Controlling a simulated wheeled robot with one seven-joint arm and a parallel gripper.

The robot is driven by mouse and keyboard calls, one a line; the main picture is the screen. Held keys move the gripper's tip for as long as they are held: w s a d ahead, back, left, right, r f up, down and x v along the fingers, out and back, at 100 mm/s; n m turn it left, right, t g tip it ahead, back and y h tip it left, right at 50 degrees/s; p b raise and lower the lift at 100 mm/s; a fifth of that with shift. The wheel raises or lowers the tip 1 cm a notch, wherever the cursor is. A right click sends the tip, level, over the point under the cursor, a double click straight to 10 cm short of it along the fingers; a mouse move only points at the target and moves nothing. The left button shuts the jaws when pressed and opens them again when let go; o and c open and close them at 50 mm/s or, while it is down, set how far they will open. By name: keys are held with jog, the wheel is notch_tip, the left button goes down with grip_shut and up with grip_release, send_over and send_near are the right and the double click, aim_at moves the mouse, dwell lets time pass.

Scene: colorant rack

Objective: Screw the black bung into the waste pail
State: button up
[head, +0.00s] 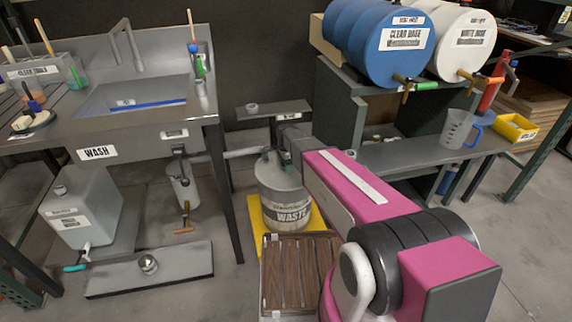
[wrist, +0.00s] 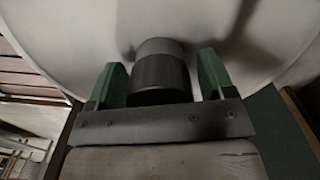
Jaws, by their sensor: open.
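The waste pail (head: 284,212) is a pale grey drum labelled WASTE on the floor. Its broad pale top (wrist: 75,30) fills the upper part of the wrist view. A dark cylinder, which looks like the black bung (wrist: 158,78), stands at the pail's top with a lighter grey section at its far end. My gripper (wrist: 160,66) has its two green fingers apart, one on each side of the bung, with a small gap visible on both sides. How deep the bung sits in the pail is not clear.
The pail stands on a yellow mat (head: 254,226) behind a slatted wooden platform (head: 270,285). The wash sink table (head: 150,140) is at left, with a grey jug (head: 80,215) below. A rack with a blue drum (head: 378,45) is at right. A small shelf (head: 285,108) is behind the pail.

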jog(key=n, duration=0.5)
jog(key=c, duration=0.8)
jog(key=shift+m, duration=0.8)
jog(key=shift+c, duration=0.2)
jog(key=o, duration=1)
jog(key=shift+o, duration=0.2)
jog(key=shift+r, duration=0.1)
